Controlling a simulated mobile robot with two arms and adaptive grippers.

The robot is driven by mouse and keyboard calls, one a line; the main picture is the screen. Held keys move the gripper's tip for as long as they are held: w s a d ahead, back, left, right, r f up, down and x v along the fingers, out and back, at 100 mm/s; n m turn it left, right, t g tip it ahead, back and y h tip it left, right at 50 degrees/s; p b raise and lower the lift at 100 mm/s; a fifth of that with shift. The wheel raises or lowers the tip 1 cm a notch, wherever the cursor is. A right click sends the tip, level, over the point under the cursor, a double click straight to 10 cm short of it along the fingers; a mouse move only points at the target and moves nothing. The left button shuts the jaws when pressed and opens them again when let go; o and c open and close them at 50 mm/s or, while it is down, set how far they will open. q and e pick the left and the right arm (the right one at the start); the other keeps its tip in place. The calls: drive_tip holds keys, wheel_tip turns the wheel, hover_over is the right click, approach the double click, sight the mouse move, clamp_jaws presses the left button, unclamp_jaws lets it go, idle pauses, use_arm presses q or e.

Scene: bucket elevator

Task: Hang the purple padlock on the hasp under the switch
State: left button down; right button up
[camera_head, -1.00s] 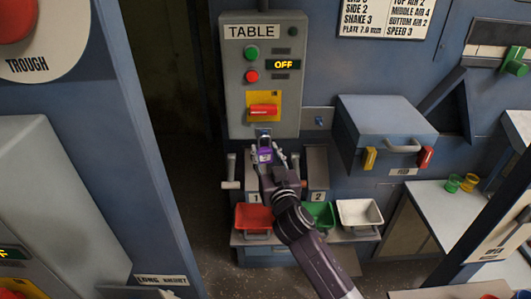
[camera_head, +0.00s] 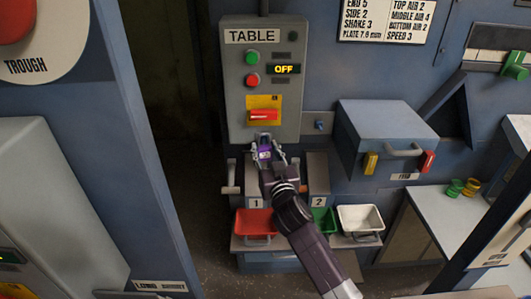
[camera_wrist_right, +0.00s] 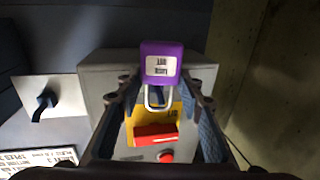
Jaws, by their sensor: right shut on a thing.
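The purple padlock (camera_head: 264,153) is held by my right gripper (camera_head: 267,154), just below the bottom edge of the grey TABLE box (camera_head: 233,105). In the right wrist view, the padlock (camera_wrist_right: 160,60) sits between the fingers of the right gripper (camera_wrist_right: 160,88), with its label facing the camera and its metal shackle pointing toward the box. The red switch (camera_head: 263,115) on its yellow plate is above the padlock; it also shows in the wrist view (camera_wrist_right: 155,135). The hasp cannot be made out clearly; padlock and gripper cover that area. My left gripper is out of view.
Below stand red (camera_head: 254,222), green (camera_head: 323,220) and white (camera_head: 360,218) trays. A blue-grey box (camera_head: 385,125) with a handle juts out at right. A dark gap (camera_head: 175,130) lies left of the panel.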

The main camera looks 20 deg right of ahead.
drive_tip(key=shift+f+b, duration=0.75)
drive_tip(key=shift+f, duration=0.05)
idle(0.4)
drive_tip(key=o, duration=1.3)
drive_tip(key=shift+s+a+f+p, duration=0.1)
drive_tip(key=shift+s+a+p, duration=0.2)
drive_tip(key=shift+s, duration=0.9)
drive_tip(key=shift+s+a+p, duration=0.15)
drive_tip(key=shift+s+a, duration=0.2)
drive_tip(key=shift+s, duration=0.8)
drive_tip(key=shift+s+a+f, duration=0.1)
drive_tip(key=shift+s+a, duration=0.15)
drive_tip(key=shift+s, duration=0.6)
drive_tip(key=shift+s+a, duration=0.2)
drive_tip(key=shift+s, duration=0.6)
drive_tip(key=shift+s+a+f, duration=0.1)
drive_tip(key=shift+s+a, duration=0.15)
drive_tip(key=shift+s, duration=0.6)
